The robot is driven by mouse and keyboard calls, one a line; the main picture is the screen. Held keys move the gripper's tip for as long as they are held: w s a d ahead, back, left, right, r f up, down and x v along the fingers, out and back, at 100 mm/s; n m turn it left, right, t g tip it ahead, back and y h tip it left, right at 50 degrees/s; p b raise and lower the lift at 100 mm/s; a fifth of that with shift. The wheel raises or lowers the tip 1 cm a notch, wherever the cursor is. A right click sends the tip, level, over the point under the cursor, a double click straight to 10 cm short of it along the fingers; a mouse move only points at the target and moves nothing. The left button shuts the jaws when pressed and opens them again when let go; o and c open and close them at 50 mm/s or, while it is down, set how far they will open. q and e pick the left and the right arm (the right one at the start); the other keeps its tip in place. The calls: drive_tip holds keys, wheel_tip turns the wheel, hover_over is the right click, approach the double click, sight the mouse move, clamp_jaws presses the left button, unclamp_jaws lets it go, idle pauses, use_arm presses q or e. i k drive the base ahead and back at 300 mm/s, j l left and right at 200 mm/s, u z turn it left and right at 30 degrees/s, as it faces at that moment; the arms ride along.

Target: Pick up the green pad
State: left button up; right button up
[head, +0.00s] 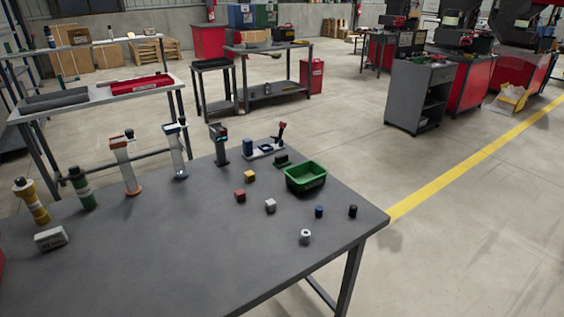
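The grey work table (200,255) fills the lower left of the head view. A small dark green piece (281,161) lies just behind the green bin; it may be the green pad, but it is too small to tell. The open green bin (305,180) stands near the table's right back edge; its inside looks dark and empty. A dark green bottle (83,190) with a black cap stands at the left. Neither of my grippers is in view.
Yellow (249,176), red (240,195) and grey (270,205) blocks sit before the bin. White (305,237), blue (319,212) and black (353,211) small cylinders stand right. Upright tubes (125,165) line the back. The table's front middle is clear.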

sight(282, 160)
drive_tip(key=u, duration=1.8)
drive_tip(key=z, duration=1.75)
drive_tip(key=k, duration=0.1)
drive_tip(key=k+u, duration=0.3)
drive_tip(key=u, duration=0.15)
drive_tip(key=k+j+u, duration=0.15)
drive_tip(key=u, duration=0.3)
drive_tip(key=l+u, duration=0.1)
drive_tip(key=u, duration=0.35)
drive_tip(key=l+u, duration=0.1)
drive_tip(key=u, duration=0.4)
drive_tip(key=l+u, duration=0.1)
drive_tip(key=u, duration=0.35)
drive_tip(key=l+u, duration=0.1)
drive_tip(key=u, duration=0.4)
drive_tip(key=k+l+u, duration=0.1)
drive_tip(key=u, duration=0.35)
drive_tip(key=k+l, duration=0.3)
drive_tip(key=l, duration=0.2)
drive_tip(key=k+l, duration=0.3)
drive_tip(key=l, duration=0.2)
drive_tip(key=k+l, duration=0.3)
drive_tip(key=l, duration=0.15)
drive_tip(key=k+l, duration=0.3)
drive_tip(key=l, duration=0.2)
drive_tip(key=k+l, duration=0.3)
drive_tip(key=l, duration=0.2)
drive_tip(key=k+l, duration=0.3)
drive_tip(key=l, duration=0.2)
drive_tip(key=u, duration=0.05)
